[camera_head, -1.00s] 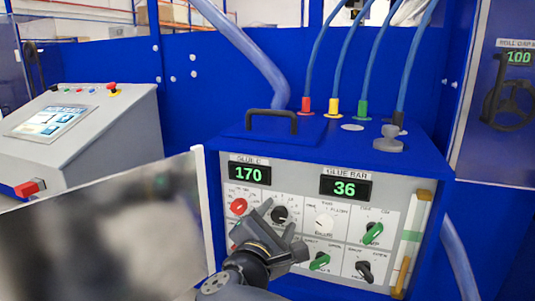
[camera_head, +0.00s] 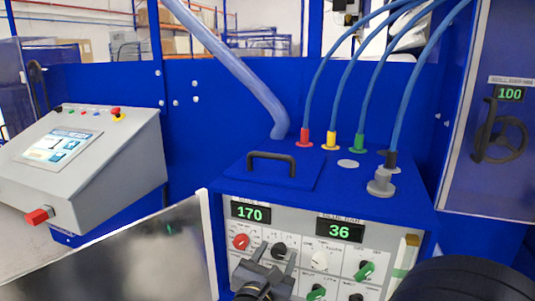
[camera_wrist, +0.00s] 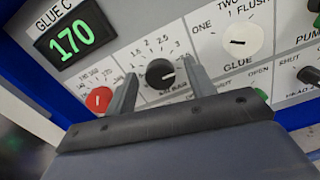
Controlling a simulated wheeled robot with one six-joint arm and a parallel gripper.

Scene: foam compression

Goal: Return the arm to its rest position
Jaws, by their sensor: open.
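My gripper (camera_head: 272,255) is open and empty in front of the glue machine's control panel (camera_head: 307,234). Its two fingers point at the panel. In the wrist view they appear on either side of a black knob (camera_wrist: 160,73) on a numbered dial, with gaps to it. I cannot tell how far the fingertips are from the panel. In the head view the same knob (camera_head: 279,249) shows just beyond the fingers. The rest of my arm is mostly out of the head view.
A red knob (camera_head: 241,241), a white knob (camera_head: 320,261) and green knobs (camera_head: 364,270) surround the gripper. A pale panel edge (camera_head: 209,243) stands to the left. Hoses rise from the blue machine top (camera_head: 330,194). A grey console (camera_head: 95,165) stands left.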

